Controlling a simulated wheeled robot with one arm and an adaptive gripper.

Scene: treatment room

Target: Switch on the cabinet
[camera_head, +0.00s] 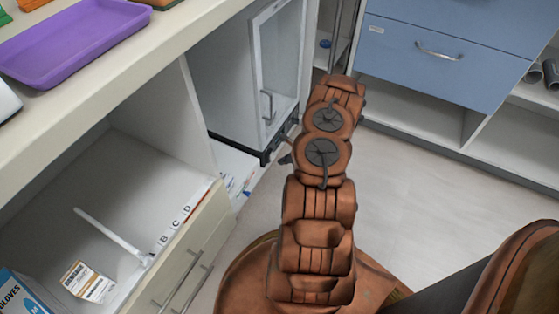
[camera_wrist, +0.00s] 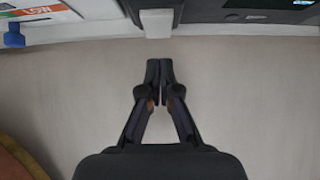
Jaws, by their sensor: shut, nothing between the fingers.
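A grey-white cabinet (camera_head: 248,75) with a framed glass door and a metal handle (camera_head: 267,106) stands under the counter in the head view. Its door looks shut. A dark base strip (camera_head: 262,158) runs along its bottom. In the wrist view, a dark panel (camera_wrist: 240,16) at the top right seems to be part of this cabinet, with a small lit patch at its corner.
A purple tray (camera_head: 70,42) sits on the counter. Blue drawers (camera_head: 440,55) stand at the back right. The floor (camera_head: 420,205) right of my arm is clear.

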